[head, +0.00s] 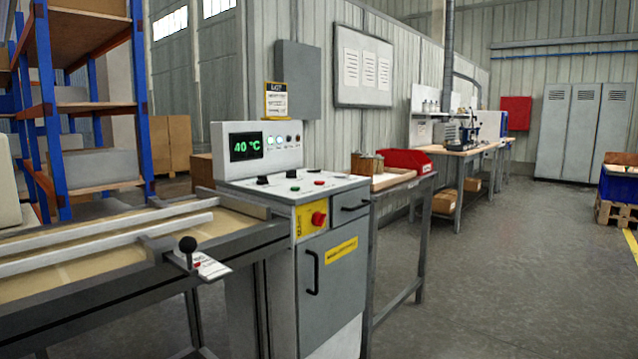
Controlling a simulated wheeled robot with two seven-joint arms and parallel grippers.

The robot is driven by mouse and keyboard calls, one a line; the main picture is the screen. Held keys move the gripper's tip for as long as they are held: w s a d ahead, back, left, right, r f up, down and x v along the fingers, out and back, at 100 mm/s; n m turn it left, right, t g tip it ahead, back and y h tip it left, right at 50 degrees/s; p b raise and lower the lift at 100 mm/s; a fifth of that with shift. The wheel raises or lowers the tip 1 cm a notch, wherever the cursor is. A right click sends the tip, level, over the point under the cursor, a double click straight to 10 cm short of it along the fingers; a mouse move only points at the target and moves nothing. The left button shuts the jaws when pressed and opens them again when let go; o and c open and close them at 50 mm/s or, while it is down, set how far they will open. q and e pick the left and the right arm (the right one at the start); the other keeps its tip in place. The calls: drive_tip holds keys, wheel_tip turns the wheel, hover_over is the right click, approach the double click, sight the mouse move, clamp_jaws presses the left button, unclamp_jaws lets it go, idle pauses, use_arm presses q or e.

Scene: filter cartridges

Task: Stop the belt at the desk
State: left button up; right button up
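The control desk (331,278) is a grey cabinet at the end of the belt, in the middle of the head view. Its upright panel (221,170) has a dark display (246,146) reading 40 °C in green, with small lights and knobs beside it. The sloped top carries black knobs and small red and green buttons (319,183). A large red mushroom button (318,218) sits on a yellow plate on the front. The belt (60,265) is tan, between grey rails at the left; a still frame does not show whether it runs. Neither gripper is in view.
A black-knobbed lever (188,245) stands on the belt's near rail beside a white tag. A workbench with a red bin (405,160) stands behind the desk at right. Blue shelving (60,110) is at the far left. The grey floor (500,270) at right is open.

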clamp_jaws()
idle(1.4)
